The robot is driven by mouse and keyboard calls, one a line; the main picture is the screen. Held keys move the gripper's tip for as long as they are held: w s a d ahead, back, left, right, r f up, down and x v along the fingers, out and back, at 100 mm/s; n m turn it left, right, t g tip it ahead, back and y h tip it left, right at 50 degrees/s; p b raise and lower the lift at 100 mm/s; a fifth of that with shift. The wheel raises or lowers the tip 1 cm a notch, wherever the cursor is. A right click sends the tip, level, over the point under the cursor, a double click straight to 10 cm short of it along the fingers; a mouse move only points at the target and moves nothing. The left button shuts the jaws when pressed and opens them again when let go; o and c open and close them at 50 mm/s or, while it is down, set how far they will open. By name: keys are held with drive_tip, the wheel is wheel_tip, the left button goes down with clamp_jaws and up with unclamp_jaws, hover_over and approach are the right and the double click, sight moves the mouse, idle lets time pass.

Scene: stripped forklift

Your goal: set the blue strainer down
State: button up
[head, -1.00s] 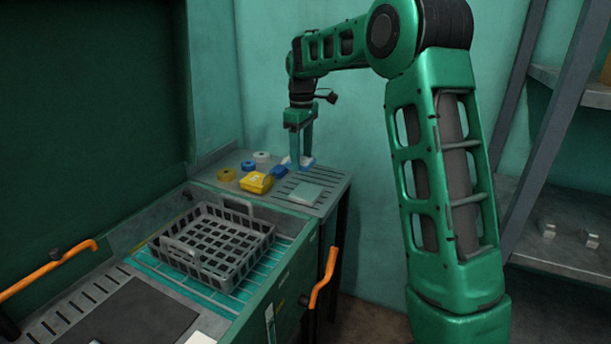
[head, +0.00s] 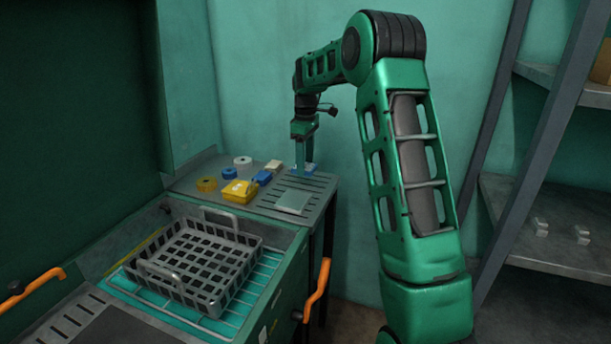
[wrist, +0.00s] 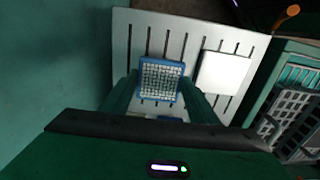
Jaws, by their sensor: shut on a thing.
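The blue strainer (wrist: 160,80) has a blue rim and a pale mesh grid. In the wrist view it sits between the two fingers of my gripper (wrist: 158,92), over the slotted grey counter (wrist: 122,45). In the head view only a small bit of the strainer (head: 309,168) shows beside the fingers of my gripper (head: 301,166), at the counter's back right. My gripper points down and is shut on the strainer. I cannot tell whether the strainer touches the counter.
A pale square plate (head: 292,202) lies close by on the counter. A yellow box (head: 239,190), a small blue item (head: 262,177) and tape-like rolls (head: 206,184) stand to the left. A grey basket (head: 200,260) sits in the basin in front.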

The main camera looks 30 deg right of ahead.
sight(307, 165)
drive_tip(key=shift+w+d+f, duration=0.1)
drive_tip(key=shift+d+f, duration=0.2)
drive_tip(key=shift+d, duration=0.15)
drive_tip(key=shift+f, duration=2)
drive_tip(key=o, duration=1.2)
drive_tip(key=shift+f, duration=0.1)
